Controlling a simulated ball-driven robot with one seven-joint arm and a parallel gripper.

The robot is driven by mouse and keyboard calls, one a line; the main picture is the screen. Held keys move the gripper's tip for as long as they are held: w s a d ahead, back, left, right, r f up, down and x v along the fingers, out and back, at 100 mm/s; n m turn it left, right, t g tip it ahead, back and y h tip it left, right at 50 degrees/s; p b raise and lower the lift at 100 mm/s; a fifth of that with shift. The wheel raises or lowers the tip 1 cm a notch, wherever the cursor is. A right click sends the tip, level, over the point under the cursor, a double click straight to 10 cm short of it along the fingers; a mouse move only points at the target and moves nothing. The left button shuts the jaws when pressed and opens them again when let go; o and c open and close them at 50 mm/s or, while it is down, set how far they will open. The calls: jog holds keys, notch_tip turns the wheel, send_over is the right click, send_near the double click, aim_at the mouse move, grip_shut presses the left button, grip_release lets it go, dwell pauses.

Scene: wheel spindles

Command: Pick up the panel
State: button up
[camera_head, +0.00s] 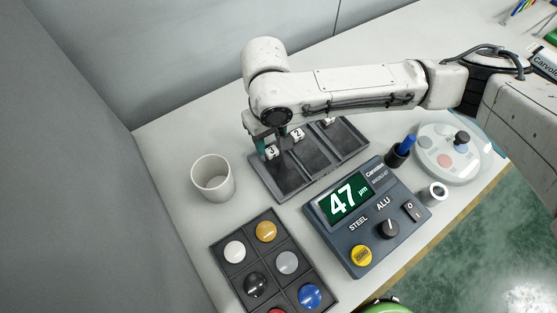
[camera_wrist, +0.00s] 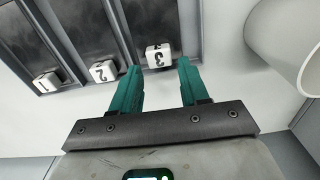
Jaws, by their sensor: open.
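A dark tray (camera_head: 284,197) with three side-by-side compartments lies on the table below my arm. A flat dark panel surface shows in each compartment; I cannot tell which one the task means. White cubes numbered 3 (camera_head: 271,152), 2 (camera_head: 298,135) and 1 (camera_head: 328,121) sit at the compartments' far ends. In the wrist view, cube 3 (camera_wrist: 158,56) lies just beyond and between my teal fingertips, with cube 2 (camera_wrist: 103,71) and cube 1 (camera_wrist: 46,83) to the left. My gripper (camera_wrist: 160,67) is open, with a gap between its fingers and nothing visibly clamped.
A white cup (camera_head: 212,178) stands left of the tray. A gauge box reading 47 (camera_head: 352,236) is at the right front, a sorter of coloured knobs (camera_head: 228,276) at the front. A wall borders the left.

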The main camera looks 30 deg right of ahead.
jog(key=shift+f, duration=1.35)
jog(key=shift+c, duration=0.3)
grip_shut()
jog(key=shift+r, duration=0.1)
